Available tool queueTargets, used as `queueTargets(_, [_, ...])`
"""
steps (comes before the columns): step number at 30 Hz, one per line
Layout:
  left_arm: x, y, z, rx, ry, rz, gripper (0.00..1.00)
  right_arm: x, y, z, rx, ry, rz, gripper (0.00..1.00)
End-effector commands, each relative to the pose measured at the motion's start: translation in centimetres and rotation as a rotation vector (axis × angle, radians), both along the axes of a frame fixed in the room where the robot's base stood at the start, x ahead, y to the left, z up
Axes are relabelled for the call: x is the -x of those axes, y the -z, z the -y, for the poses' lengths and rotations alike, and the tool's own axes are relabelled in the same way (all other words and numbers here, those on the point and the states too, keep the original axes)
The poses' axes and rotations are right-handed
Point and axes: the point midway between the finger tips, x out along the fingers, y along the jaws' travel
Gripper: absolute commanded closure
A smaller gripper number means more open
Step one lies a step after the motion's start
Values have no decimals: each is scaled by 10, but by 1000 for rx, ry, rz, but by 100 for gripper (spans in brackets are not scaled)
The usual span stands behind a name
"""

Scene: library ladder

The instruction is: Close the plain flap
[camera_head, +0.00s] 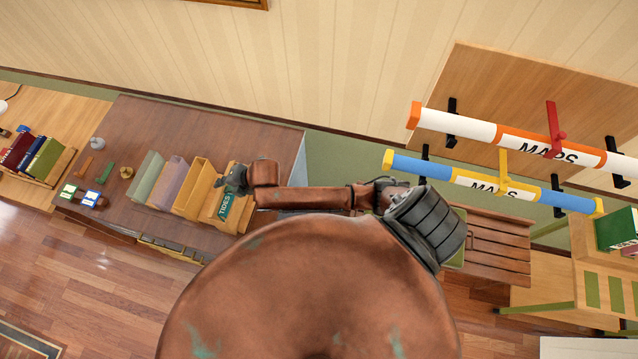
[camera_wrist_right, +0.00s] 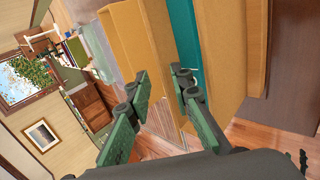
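I cannot tell for certain which part is the plain flap. A row of upright holders stands on the brown desk: a grey-green one (camera_head: 148,177), a purple one (camera_head: 170,182), a yellow-orange one (camera_head: 192,188) and another yellow-orange one (camera_head: 228,222) with a teal "TIDES" booklet (camera_head: 224,206) in it. My right gripper (camera_head: 233,179) is over the far side of the last two holders. My left gripper is not in view.
The desk (camera_head: 130,130) also bears small items and a double card stand (camera_head: 80,197) at left. Map tubes (camera_head: 500,185) hang in hooks on a wooden panel at right. A slatted wooden seat (camera_head: 498,245) stands below them. My own body hides the lower middle.

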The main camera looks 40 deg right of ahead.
Motion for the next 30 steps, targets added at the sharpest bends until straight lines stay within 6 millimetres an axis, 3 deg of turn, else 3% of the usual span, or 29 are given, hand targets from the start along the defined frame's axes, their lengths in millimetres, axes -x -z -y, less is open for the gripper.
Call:
queueTargets(1, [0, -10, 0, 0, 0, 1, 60, -3, -9, -3, 17, 1, -24, 80])
queueTargets(5, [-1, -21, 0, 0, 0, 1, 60, -4, -11, -5, 72, -3, -101, 80])
queueTargets(8, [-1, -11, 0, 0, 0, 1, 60, 5, -18, 4, 73, -4, -98, 80])
queueTargets(18, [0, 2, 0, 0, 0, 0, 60, 35, -66, 25, 72, -4, -95, 80])
queueTargets(30, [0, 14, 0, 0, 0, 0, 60, 71, -30, 71, -219, 481, -299, 80])
